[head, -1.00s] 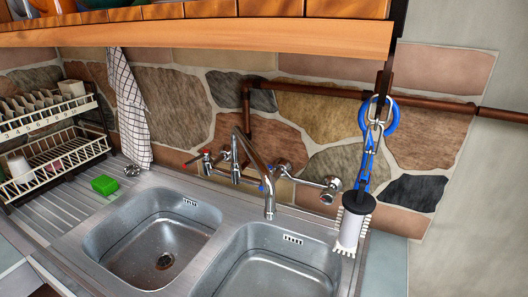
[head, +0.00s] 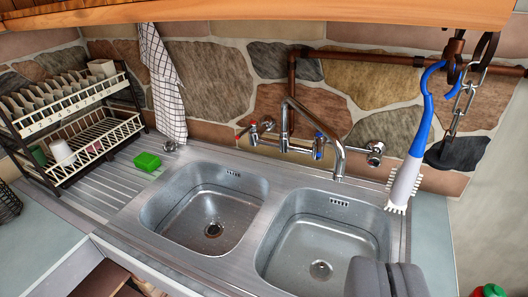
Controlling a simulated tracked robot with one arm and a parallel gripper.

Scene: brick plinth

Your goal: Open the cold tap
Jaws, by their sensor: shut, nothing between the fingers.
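A metal mixer tap with a curved spout (head: 312,118) is mounted on the stone wall above the double sink. A blue-marked handle (head: 319,145), the cold one by its colour, sits behind the spout. A red-marked handle (head: 253,130) is to its left. No water shows at the spout. My gripper (head: 386,280) appears as two grey rounded fingers at the bottom edge, pressed together and empty. It is in front of the right basin, below and to the right of the blue handle, well apart from it.
A blue-handled brush (head: 418,135) and a chain (head: 458,105) hang right of the tap. A wooden shelf (head: 270,18) overhangs above. A dish rack (head: 75,130), checked towel (head: 163,85) and green sponge (head: 147,161) are left. The space above both basins is clear.

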